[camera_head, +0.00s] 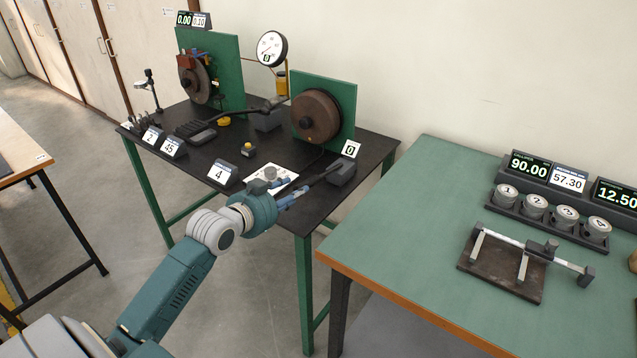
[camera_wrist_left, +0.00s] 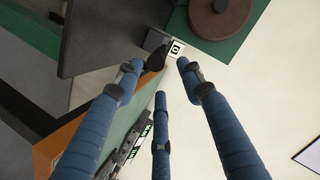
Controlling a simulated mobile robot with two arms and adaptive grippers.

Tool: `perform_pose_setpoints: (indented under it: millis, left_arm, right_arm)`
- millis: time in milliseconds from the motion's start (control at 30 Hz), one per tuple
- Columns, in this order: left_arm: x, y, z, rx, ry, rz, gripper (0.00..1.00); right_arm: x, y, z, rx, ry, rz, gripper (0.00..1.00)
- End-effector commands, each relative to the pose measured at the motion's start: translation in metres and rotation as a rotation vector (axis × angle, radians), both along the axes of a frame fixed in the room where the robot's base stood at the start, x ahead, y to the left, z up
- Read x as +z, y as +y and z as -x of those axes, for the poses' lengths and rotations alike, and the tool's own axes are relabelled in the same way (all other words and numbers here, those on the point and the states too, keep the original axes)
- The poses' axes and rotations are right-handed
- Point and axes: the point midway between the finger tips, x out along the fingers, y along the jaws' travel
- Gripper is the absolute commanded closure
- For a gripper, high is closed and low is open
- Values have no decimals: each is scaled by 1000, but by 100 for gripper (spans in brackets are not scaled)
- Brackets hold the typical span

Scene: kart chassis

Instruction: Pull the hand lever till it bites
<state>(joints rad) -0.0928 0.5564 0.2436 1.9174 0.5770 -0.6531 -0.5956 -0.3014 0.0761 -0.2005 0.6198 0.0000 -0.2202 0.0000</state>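A dark hand lever (camera_head: 322,176) slants down and left from a dark block (camera_head: 343,173) at the right front corner of the black table. A small sign reading 0 (camera_head: 350,149) stands behind the block. My left gripper (camera_head: 297,194) is over the table's front edge, its blue fingers pointing at the lever. In the left wrist view the gripper (camera_wrist_left: 159,72) has its fingers spread, and the dark lever end (camera_wrist_left: 156,58) shows near the tips, between them. I cannot tell whether any finger touches it. My right gripper is not in view.
The black table (camera_head: 225,150) also bears a brown disc (camera_head: 315,115) on a green panel, a dial gauge (camera_head: 271,48), number signs and a white sheet (camera_head: 262,182). A green-topped table (camera_head: 420,210) with weights stands close at right.

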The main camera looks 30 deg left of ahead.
Motion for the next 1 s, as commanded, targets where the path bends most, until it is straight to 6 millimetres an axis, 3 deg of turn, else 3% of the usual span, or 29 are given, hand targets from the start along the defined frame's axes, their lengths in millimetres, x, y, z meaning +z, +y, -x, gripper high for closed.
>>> perform_pose_setpoints:
  millis: [300,500,900,1000]
  left_arm:
    - [-19,2,-58,2,-1,4,61]
    - [-27,2,-82,2,-1,3,61]
    - [-31,2,-89,1,1,0,61]
    - [-31,2,-88,1,1,1,79]
  right_arm:
    - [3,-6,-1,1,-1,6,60]
    - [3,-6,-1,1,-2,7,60]
    - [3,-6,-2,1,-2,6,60]
    - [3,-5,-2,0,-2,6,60]
